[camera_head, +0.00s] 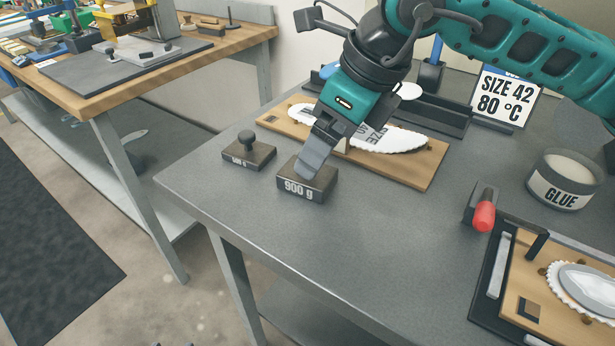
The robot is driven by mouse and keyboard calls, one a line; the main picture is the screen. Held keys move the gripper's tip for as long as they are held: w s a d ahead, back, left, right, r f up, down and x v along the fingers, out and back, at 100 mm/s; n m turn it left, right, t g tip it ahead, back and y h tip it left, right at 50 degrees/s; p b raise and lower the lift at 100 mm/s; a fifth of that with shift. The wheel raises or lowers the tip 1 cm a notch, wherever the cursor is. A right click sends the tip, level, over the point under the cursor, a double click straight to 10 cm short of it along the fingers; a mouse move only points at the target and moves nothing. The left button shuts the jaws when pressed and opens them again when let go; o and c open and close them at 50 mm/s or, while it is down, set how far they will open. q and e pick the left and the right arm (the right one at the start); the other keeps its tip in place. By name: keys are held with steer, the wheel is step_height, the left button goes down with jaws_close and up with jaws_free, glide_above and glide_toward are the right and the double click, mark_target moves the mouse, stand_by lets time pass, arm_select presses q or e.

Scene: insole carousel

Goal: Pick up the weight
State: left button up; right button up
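The 900 g weight (300,190) is a dark block standing on the grey table (330,235) near its left edge. My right gripper (306,172) comes down from above at a slant, with its fingers at the top of this block. The finger nearest the camera hides any knob on it, and I cannot tell whether the fingers are open or shut around one. A smaller dark weight (248,151) with a knob stands to the left, its label too small to read surely. My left gripper is not in view.
Behind the gripper lies a wooden board (415,175) with white insoles. A glue pot (563,183), a red-ended tool (484,215) and an insole fixture (535,270) stand on the right. A sign (505,97) stands behind. The table's front middle is clear.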

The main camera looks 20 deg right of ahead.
steer(key=x, duration=0.5)
steer(key=shift+a+f+b, duration=0.15)
steer(key=shift+b, duration=0.25)
jaws_close()
steer(key=shift+r, duration=0.2)
stand_by(0.5)
